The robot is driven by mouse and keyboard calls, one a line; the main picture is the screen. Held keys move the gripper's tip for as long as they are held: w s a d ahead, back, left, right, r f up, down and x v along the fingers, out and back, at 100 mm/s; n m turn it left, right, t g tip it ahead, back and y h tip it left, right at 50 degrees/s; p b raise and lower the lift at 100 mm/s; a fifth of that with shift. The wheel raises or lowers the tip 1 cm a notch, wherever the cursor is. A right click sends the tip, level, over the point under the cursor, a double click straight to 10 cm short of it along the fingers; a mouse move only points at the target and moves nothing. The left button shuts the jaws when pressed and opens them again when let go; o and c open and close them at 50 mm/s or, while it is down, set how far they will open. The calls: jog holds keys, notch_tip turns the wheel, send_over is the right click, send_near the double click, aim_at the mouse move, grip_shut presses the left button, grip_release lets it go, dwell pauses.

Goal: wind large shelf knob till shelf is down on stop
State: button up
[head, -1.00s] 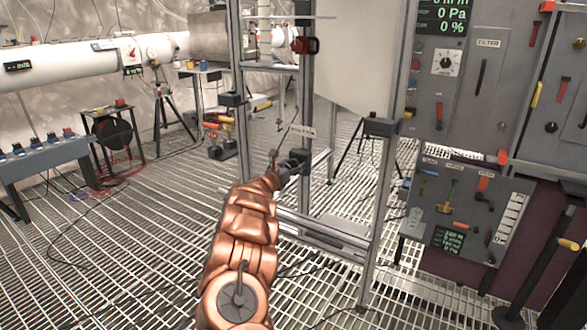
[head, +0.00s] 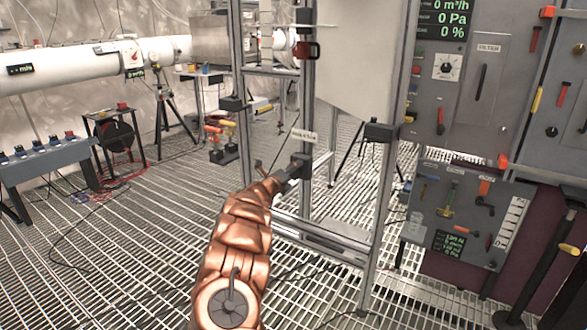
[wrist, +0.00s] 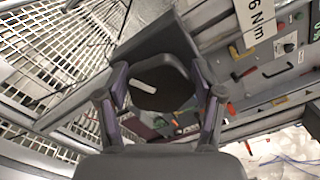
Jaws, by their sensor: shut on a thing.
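The large shelf knob is a dark, many-sided knob (wrist: 160,85) with a white mark, in the middle of the wrist view. My gripper (wrist: 160,98) is shut on it, with a finger on each side. In the head view my gripper (head: 283,178) reaches a dark block (head: 300,166) on a grey upright; the knob itself is mostly hidden there. The shelf frame (head: 307,100) is made of grey uprights and crossbars. I cannot clearly make out the shelf or its stop.
A white label (head: 303,136) is above the knob, and a red part (head: 306,50) is higher on the frame. A grey control panel (head: 465,215) stands to the right. A blue-grey bench (head: 45,165) is at left. Grating floor between is mostly open, with some cables.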

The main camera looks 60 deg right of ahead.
jog(key=n+p, duration=0.2)
jog(key=n, duration=0.2)
jog(key=shift+r+n+p, duration=0.1)
jog(key=shift+n+p, duration=0.3)
jog(key=n+p, duration=0.3)
jog(key=n, duration=0.1)
jog(key=shift+n, duration=0.3)
jog(key=n+p, duration=0.2)
jog(key=n, duration=0.1)
jog(key=n+p, duration=0.1)
jog(key=shift+f+n+p, duration=0.3)
jog(key=shift+p, duration=0.05)
jog(key=n+p, duration=0.3)
jog(key=n, duration=0.1)
jog(key=shift+s+f, duration=0.1)
jog(key=n+p, duration=0.2)
jog(key=n, duration=0.2)
jog(key=shift+s+f, duration=0.1)
jog(key=shift+s, duration=0.05)
jog(key=n+p, duration=0.2)
jog(key=n, duration=0.2)
jog(key=shift+s+n, duration=0.1)
jog(key=shift+n, duration=0.2)
jog(key=n+p, duration=0.1)
jog(key=n, duration=0.2)
jog(key=shift+s+n, duration=0.1)
jog(key=shift+n, duration=0.2)
jog(key=shift+s+n+p, duration=0.1)
jog(key=shift+n+p, duration=0.7)
jog(key=shift+n, duration=1.4)
